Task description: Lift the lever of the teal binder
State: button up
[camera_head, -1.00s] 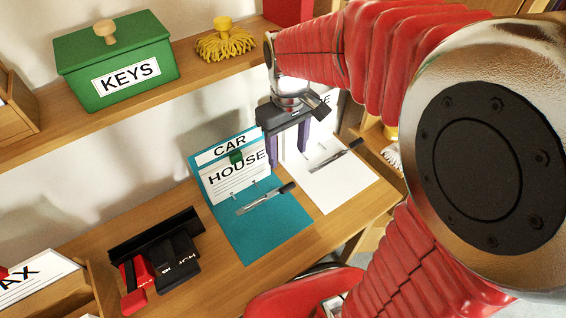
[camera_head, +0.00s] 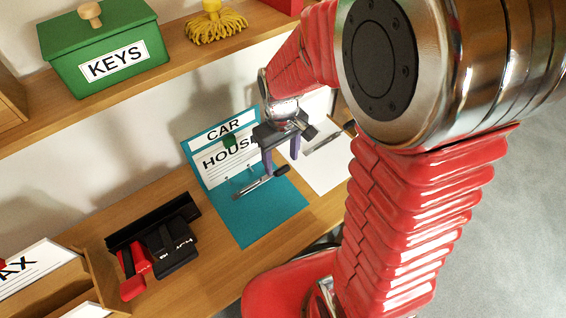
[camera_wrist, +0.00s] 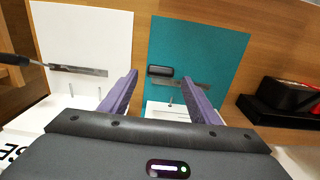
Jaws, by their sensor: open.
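The teal binder (camera_head: 262,215) lies open on the wooden surface, its upright cover labelled CAR and HOUSE. Its lever (camera_head: 255,187) is a flat metal bar with a dark grip, lying low across the teal sheet. In the wrist view the dark grip (camera_wrist: 160,71) shows between my purple fingertips, and the metal bar runs right, partly behind the right finger. My gripper (camera_head: 281,166) is open, fingers pointing down at the lever's grip end. I cannot tell whether the fingers touch the lever.
A white binder (camera_head: 325,165) with a similar lever lies just right of the teal one. A black and red device (camera_head: 160,250) stands to the left. A shelf (camera_head: 190,65) above holds a green KEYS box (camera_head: 105,48) and a yellow mop head (camera_head: 214,24).

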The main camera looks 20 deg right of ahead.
aim_at(277, 171)
jog(key=shift+f, duration=1.5)
jog(key=shift+c, duration=0.7)
grip_shut()
